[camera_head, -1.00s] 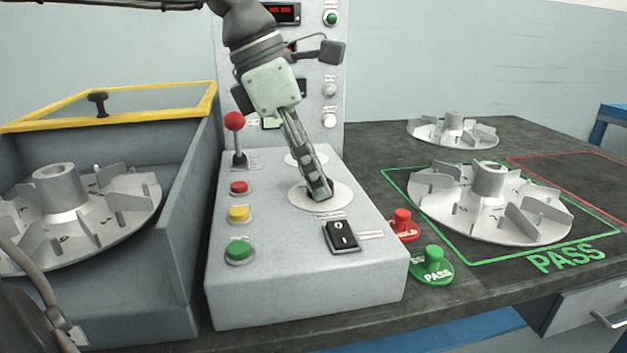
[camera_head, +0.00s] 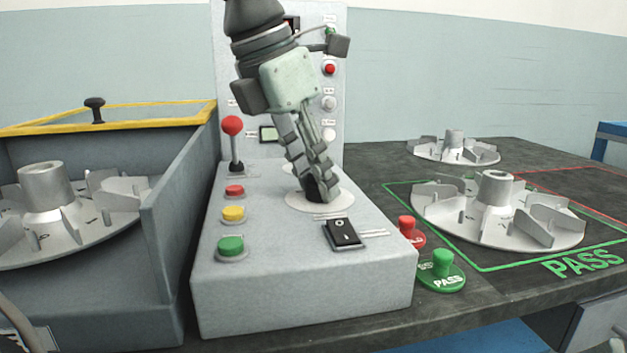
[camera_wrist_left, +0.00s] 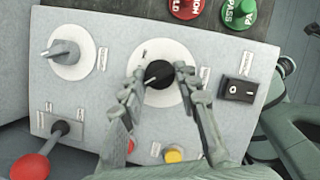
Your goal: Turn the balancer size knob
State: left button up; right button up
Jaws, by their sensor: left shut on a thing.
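The black knob (camera_head: 318,188) sits on a round white dial plate (camera_head: 292,203) on the sloped grey control box. My left gripper (camera_head: 322,182) comes down on it from above, and its fingers hide much of it. In the left wrist view, the black knob (camera_wrist_left: 158,74) lies between the two fingertips (camera_wrist_left: 156,80), one on each side. The gripper is shut on it. I cannot read the dial labels. My right gripper is not in view.
A second dial (camera_wrist_left: 66,52) and a red-ball lever (camera_head: 232,126) are close by. A black rocker switch (camera_head: 343,234) and red, yellow and green buttons (camera_head: 232,246) share the box. Bladed wheels (camera_head: 497,212) stand at right and in the left bin (camera_head: 168,240).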

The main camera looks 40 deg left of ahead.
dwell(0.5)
pick_arm(q)
jog(key=o, duration=1.2)
jog(key=shift+c, duration=0.2)
jog(key=shift+r, duration=0.1)
jog(key=v, duration=1.2)
